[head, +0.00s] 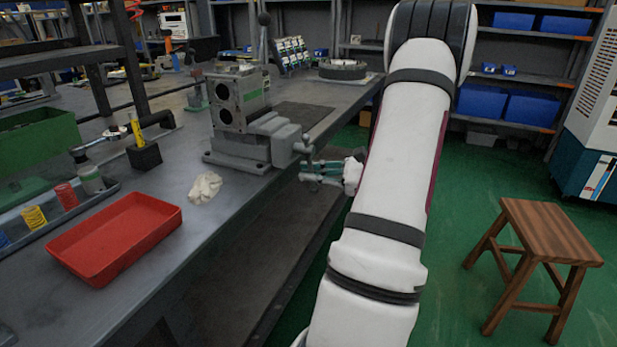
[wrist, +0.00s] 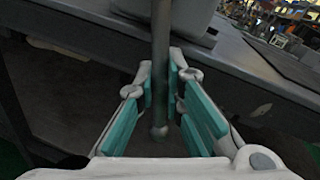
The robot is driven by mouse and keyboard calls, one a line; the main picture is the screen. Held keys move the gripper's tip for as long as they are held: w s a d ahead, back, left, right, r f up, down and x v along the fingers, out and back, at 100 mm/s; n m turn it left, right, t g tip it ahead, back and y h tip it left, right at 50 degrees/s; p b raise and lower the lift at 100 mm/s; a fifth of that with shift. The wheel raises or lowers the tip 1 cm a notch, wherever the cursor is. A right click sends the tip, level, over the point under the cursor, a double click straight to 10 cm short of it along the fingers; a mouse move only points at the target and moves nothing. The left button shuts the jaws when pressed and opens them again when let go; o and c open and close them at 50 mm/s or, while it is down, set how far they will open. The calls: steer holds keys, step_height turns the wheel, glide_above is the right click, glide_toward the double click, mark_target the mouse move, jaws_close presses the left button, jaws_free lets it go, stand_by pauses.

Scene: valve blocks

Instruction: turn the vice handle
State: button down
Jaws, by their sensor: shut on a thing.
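The grey vice (head: 240,150) stands on the bench near its right edge, with a metal block (head: 238,98) with round holes in its jaws. The vice handle (head: 303,148) is at the vice's right end, by the bench edge. In the wrist view the handle (wrist: 160,60) is a grey bar running upright in the picture, ending in a round knob (wrist: 159,131). My gripper (head: 312,171) has teal finger pads. In the wrist view my gripper (wrist: 161,85) is shut on the handle, its pads either side of the bar above the knob. The head view shows little of this grip.
A white rag (head: 205,188) and a red tray (head: 115,238) lie on the bench (head: 190,275) left of the vice. A green bin (head: 38,150) stands further left. A wooden stool (head: 535,235) stands on the green floor at the right. The floor between stool and bench is partly open.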

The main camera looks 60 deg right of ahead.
steer(key=shift+d+r+n, duration=0.1)
steer(key=shift+d+n, duration=0.25)
steer(key=shift+n, duration=0.15)
steer(key=c, duration=1.7)
jaws_free()
steer(key=shift+o, duration=0.2)
steer(key=v, duration=1.2)
steer(key=shift+a+r, duration=0.1)
steer(key=shift+r, duration=0.05)
steer(key=shift+c, duration=0.3)
